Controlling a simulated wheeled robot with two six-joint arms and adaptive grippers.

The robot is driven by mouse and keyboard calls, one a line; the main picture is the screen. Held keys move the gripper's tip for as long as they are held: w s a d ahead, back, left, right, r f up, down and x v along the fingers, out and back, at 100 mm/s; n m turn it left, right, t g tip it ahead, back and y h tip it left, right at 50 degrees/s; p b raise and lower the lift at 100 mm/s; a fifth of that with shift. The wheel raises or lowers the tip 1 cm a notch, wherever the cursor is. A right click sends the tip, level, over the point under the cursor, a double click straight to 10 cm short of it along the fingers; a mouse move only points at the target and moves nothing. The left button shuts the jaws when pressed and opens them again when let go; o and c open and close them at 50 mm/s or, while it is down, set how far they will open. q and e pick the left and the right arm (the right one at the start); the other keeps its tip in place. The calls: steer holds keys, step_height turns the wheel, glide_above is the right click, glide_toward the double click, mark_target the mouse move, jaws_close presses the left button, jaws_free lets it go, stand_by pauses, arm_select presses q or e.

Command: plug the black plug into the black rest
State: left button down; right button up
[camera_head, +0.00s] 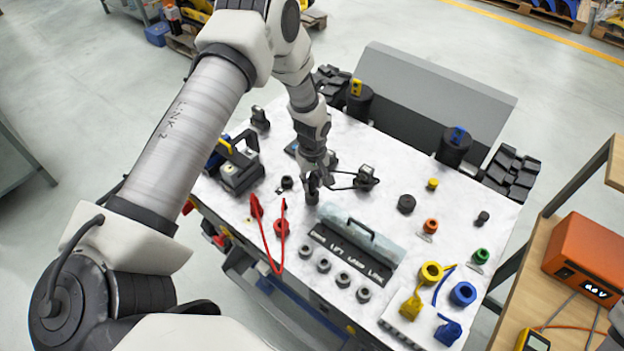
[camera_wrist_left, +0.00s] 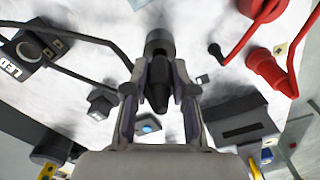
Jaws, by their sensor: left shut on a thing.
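My left gripper (camera_head: 318,180) is low over the white table top and shut on the black plug. The plug (camera_wrist_left: 158,90) shows in the left wrist view as a dark tapered body between the two fingers (camera_wrist_left: 157,88). A dark grey cylinder (camera_wrist_left: 160,42) lies in line with it, just past the fingertips. It also shows under the gripper in the head view (camera_head: 311,197). I cannot tell whether this cylinder is the plug's front end or the black rest, nor whether plug and rest are joined. The fingers hide much of the plug. My right gripper is not in view.
A dark device (camera_head: 365,178) with a black cable stands right of the gripper. A red cable (camera_head: 270,257) with red plugs lies to its left. A grey-topped block (camera_head: 362,240) and several small round parts lie in front. Yellow (camera_head: 431,272) and blue (camera_head: 462,293) rings stand front right.

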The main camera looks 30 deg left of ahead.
mark_target(312, 173)
arm_select(q)
steer(key=shift+f+b, duration=0.7)
steer(key=shift+f, duration=0.5)
steer(key=c, duration=0.9)
jaws_free()
steer(key=shift+o, duration=0.2)
steer(key=shift+r, duration=0.15)
step_height(312, 173, up, 12)
steer(key=shift+f, duration=0.15)
